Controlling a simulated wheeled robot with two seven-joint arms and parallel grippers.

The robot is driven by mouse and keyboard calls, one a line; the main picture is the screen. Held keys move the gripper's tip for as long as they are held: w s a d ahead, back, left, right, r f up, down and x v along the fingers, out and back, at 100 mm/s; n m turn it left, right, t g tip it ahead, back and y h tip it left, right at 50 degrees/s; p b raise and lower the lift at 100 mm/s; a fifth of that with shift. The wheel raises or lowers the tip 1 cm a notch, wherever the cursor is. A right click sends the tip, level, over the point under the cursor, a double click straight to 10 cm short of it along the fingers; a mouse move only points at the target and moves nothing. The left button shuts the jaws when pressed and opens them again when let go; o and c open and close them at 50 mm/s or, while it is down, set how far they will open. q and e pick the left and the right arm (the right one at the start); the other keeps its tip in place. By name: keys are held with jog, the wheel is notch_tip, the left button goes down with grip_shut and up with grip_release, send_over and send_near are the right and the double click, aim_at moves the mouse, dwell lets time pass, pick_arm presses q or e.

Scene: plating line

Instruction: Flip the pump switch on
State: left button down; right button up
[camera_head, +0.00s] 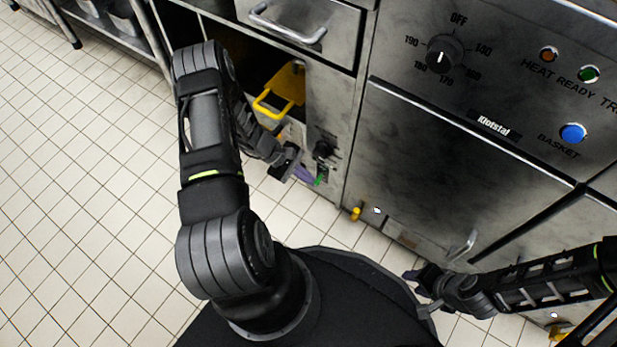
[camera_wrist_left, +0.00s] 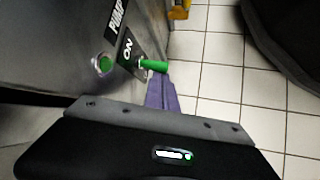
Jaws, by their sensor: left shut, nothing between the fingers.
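The pump switch (camera_wrist_left: 153,65) is a green lever sticking out of the steel panel beside an ON label (camera_wrist_left: 127,48). A PUMP label (camera_wrist_left: 117,14) is partly in view, and a round green lamp (camera_wrist_left: 104,63) sits nearby. The switch also shows small in the head view (camera_head: 320,181). My left gripper (camera_head: 304,175) is shut and empty, its purple fingers (camera_wrist_left: 162,94) right next to the lever. I cannot tell whether they touch it or which way the lever is set. My right gripper (camera_head: 420,288) is low in front of the fryer, away from the switch.
A temperature dial (camera_head: 445,52) and a blue basket button (camera_head: 572,133) are on the fryer front. A yellow valve (camera_head: 356,213) is low down. Tiled floor (camera_head: 90,190) at left is clear.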

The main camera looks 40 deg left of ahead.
pick_arm(q)
jog(key=shift+r, duration=0.5)
dwell(0.4)
jog(key=shift+d+r, duration=0.1)
jog(key=shift+r, duration=0.3)
jog(key=shift+w+r+p, duration=0.1)
jog(key=shift+r+p, duration=0.55)
jog(key=shift+r, duration=0.25)
jog(key=shift+d, duration=0.1)
jog(key=p, duration=0.2)
send_near(319, 179)
jog(key=a, duration=0.2)
jog(key=shift+s+a+r, duration=0.1)
jog(key=shift+s+r, duration=0.25)
jog(key=shift+s, duration=0.15)
